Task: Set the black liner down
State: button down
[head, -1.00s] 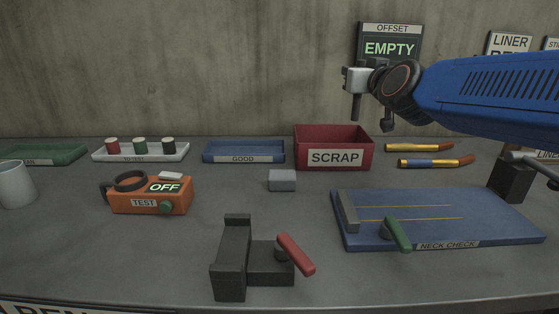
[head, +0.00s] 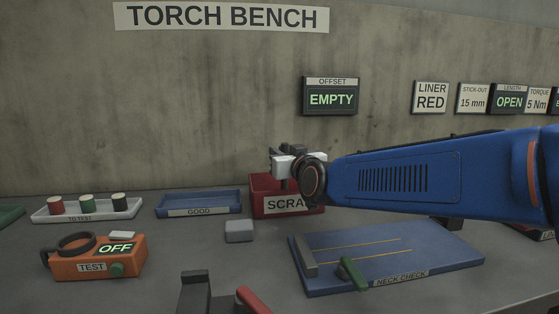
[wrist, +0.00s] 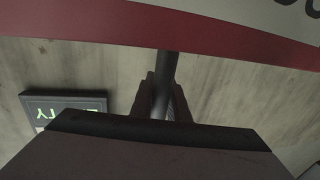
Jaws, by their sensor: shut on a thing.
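My gripper (head: 284,168) is shut on the black liner (head: 284,185), which hangs down from it over the red SCRAP bin (head: 262,207). In the wrist view the dark liner (wrist: 165,70) stands between the two jaws (wrist: 162,105), and its far end passes out of sight at the bin's red rim (wrist: 100,25). The lower end of the liner is hidden, and I cannot tell whether it touches the bin's floor. My arm covers the right part of the bin in the head view.
The blue GOOD tray (head: 172,207) and the TO TEST tray (head: 90,214) with several spools stand left of the bin. A grey block (head: 239,231) lies in front. The blue NECK CHECK board (head: 440,256) is at right. The OFFSET sign (head: 331,98) reads EMPTY.

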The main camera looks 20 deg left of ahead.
jog(key=shift+f, duration=1.05)
jog(key=c, duration=1.7)
grip_release()
jog(key=v, duration=1.2)
jog(key=shift+d, duration=0.1)
